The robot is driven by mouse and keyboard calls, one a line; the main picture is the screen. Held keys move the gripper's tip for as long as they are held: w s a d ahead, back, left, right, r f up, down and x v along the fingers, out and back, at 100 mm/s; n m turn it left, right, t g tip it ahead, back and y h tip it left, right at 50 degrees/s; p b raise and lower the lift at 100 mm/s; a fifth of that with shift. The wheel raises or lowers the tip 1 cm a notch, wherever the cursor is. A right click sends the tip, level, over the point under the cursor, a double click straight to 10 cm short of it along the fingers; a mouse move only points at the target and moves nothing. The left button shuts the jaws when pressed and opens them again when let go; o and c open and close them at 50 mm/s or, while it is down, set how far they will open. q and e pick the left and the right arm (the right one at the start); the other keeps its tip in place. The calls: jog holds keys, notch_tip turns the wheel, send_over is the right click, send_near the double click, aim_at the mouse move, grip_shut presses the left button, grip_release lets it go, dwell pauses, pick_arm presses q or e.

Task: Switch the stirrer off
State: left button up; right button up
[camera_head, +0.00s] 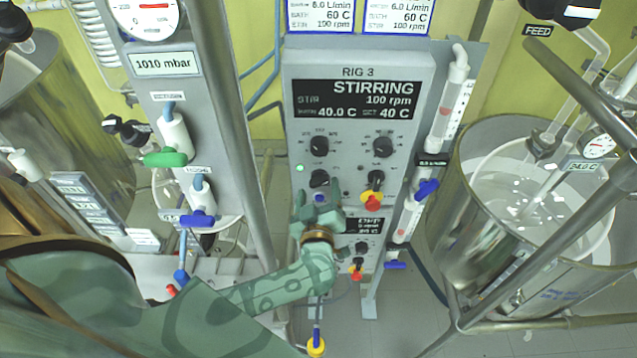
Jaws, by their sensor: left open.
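The grey control panel (358,75) marked RIG 3 stands upright in the middle. Its display (357,100) reads STIRRING, 100 rpm, 40.0 C and SET 40 C. Below it are two black knobs, an upper left knob (319,146) and an upper right knob (383,147). A green lamp (299,168) is lit at the left edge. A lower left black knob (319,178) sits just above my left gripper (318,196). The gripper is open, its fingers pointing up; I cannot tell whether they touch the panel. The knob labels are too small to read. My right gripper is out of view.
A red-and-yellow knob (373,200) is right of the gripper. A smaller lower display (364,226) is partly hidden by it. A flowmeter tube with blue valves (427,190) runs along the panel's right. A metal post (232,120) stands left, a steel bath (500,235) right.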

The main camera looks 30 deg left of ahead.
aim_at(319, 180)
pick_arm(q)
jog(key=shift+x, duration=1.3)
jog(key=c, duration=1)
